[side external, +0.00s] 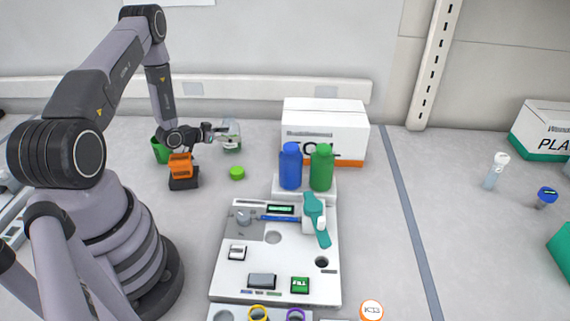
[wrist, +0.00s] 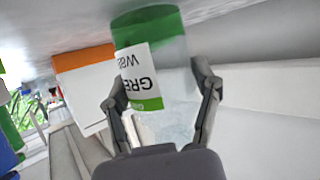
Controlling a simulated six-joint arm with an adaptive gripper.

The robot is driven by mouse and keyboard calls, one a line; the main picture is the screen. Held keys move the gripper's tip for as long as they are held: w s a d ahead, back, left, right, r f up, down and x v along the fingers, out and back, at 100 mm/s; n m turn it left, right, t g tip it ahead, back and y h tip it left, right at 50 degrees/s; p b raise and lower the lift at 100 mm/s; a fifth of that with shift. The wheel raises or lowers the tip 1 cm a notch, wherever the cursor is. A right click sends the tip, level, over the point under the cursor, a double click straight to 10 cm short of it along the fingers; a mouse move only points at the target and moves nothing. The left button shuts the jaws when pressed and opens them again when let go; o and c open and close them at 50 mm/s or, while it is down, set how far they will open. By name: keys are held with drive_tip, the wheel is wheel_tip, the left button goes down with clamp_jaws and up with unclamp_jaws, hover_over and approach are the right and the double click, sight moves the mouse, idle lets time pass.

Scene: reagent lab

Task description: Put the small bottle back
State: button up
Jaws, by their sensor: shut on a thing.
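A small clear bottle (wrist: 177,75) with green at its base and a white-and-green label is between the fingers of my gripper (wrist: 160,95) in the wrist view. The label lettering reads upside down there. In the side view the bottle (side external: 232,140) is near the back wall, left of the white carton, with my gripper (side external: 220,132) shut on it from the left. The bottle looks upright. I cannot tell whether its base touches the bench. A bright green cap (side external: 237,173) lies on the bench in front of it.
A white carton (side external: 325,130) stands behind blue (side external: 290,166) and green (side external: 321,167) bottles on a white stand. A white work panel (side external: 285,270) lies in front. An orange-and-black block (side external: 181,170) and a green cup (side external: 161,149) are close to my wrist.

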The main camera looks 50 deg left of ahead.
drive_tip(key=shift+f, duration=0.2)
drive_tip(key=o, duration=1.2)
